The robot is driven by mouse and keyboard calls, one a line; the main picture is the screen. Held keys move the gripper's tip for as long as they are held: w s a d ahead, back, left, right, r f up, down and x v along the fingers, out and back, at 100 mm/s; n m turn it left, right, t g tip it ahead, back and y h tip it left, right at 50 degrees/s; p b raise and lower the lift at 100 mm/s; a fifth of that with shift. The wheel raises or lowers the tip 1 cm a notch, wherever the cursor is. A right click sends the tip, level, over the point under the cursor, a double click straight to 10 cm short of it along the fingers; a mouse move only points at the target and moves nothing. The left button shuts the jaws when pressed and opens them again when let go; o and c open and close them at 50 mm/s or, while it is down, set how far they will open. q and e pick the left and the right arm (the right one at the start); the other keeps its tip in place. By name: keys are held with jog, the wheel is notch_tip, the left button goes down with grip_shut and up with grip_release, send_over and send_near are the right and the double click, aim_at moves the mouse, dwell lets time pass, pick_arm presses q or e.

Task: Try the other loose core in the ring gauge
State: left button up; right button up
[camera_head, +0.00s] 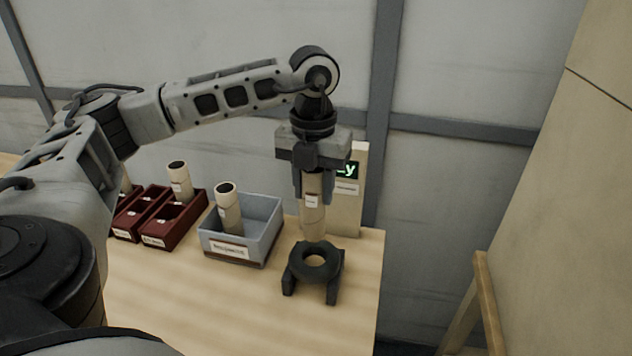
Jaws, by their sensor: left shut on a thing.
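My left gripper (313,186) points down and is shut on a tan cardboard core (314,222), which hangs upright with a small white label on it. The dark ring gauge (316,262), a thick ring on short legs, stands on the table near its right end. The core's lower end shows just above and behind the ring's hole in the picture; the hole looks empty. Another tan core (229,208) stands tilted in a grey bin (268,213) with a label on its front. My right gripper is not in view.
Dark red trays (178,228) stand left of the grey bin, one with a tan core (180,182) upright in it. The wooden table (230,303) is clear at the front.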

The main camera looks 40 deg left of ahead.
aim_at(314, 225)
pick_arm(q)
jog(key=shift+f+b, duration=0.5)
jog(key=shift+f, duration=0.35)
jog(key=shift+f+b, duration=1.05)
jog(key=shift+f, duration=0.55)
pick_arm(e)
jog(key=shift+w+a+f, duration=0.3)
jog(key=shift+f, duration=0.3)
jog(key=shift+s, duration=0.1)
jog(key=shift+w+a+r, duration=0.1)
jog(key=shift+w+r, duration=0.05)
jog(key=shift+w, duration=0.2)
pick_arm(q)
jog(key=shift+f+b, duration=0.45)
jog(key=shift+b, duration=0.1)
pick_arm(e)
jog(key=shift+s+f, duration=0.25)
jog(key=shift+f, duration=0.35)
pick_arm(q)
jog(key=shift+f+b, duration=1.3)
jog(key=shift+f, duration=0.35)
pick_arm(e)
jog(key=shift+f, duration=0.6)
